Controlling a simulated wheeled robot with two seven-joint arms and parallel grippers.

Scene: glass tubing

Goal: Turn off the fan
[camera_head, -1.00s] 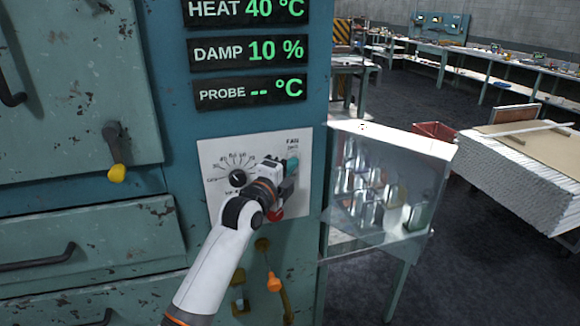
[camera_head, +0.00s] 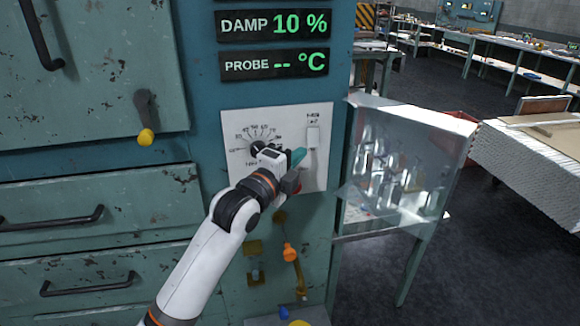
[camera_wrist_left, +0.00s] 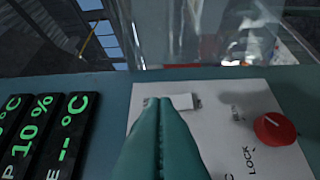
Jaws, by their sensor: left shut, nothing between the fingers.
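The fan switch (camera_head: 312,137) is a small pale rocker or slider under a FAN label, at the upper right of the white control panel (camera_head: 235,120). My left gripper (camera_head: 299,156) is shut and empty, its teal fingers just below and left of the switch in the head view. In the left wrist view the shut fingertips (camera_wrist_left: 166,101) overlap the pale switch (camera_wrist_left: 184,101) and hide part of it. I cannot tell whether they touch it, nor which position it is in. My right gripper is not in view.
A dial (camera_head: 257,148) is left of my gripper, partly covered. A red knob (camera_wrist_left: 275,128) near a LOCK label is below the switch. Green displays (camera_head: 273,63) are above the panel. A clear-sided cabinet (camera_head: 450,122) with glassware stands close on the right.

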